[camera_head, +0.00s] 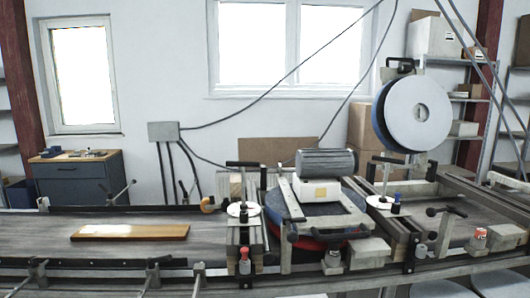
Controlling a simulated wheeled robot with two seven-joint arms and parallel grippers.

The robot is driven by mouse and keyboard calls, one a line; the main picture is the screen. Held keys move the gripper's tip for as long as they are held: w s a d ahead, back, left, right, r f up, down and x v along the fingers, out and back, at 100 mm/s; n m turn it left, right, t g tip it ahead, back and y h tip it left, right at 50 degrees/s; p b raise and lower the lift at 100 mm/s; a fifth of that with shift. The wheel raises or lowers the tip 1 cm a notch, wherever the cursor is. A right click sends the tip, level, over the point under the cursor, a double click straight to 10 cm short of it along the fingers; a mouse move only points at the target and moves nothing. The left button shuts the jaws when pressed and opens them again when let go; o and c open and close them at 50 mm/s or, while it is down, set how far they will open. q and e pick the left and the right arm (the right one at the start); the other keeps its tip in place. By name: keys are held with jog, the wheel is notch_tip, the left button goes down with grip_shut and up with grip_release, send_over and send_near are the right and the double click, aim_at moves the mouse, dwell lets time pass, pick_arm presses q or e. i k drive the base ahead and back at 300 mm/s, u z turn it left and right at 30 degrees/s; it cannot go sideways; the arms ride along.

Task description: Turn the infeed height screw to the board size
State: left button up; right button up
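A height screw with a dark T-handle and a white round dial (236,210) stands upright at the left end of the machine, on the board's side. A similar screw with a white dial (377,202) stands to the right of the motor. The dial markings are too small to read. A flat orange-brown board (130,232) lies on the conveyor bed to the left, apart from the machine. Neither of my grippers is in view.
A grey motor (325,163) sits between the two screws, with a large pale disc (417,113) to its right. Guide rails (95,263) with clamp handles run along the conveyor. A blue cabinet (77,180) stands behind. Cables hang above.

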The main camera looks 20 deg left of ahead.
aim_at(243, 206)
jog(key=u, duration=0.7)
jog(key=i, duration=1.05)
jog(key=u, duration=1.05)
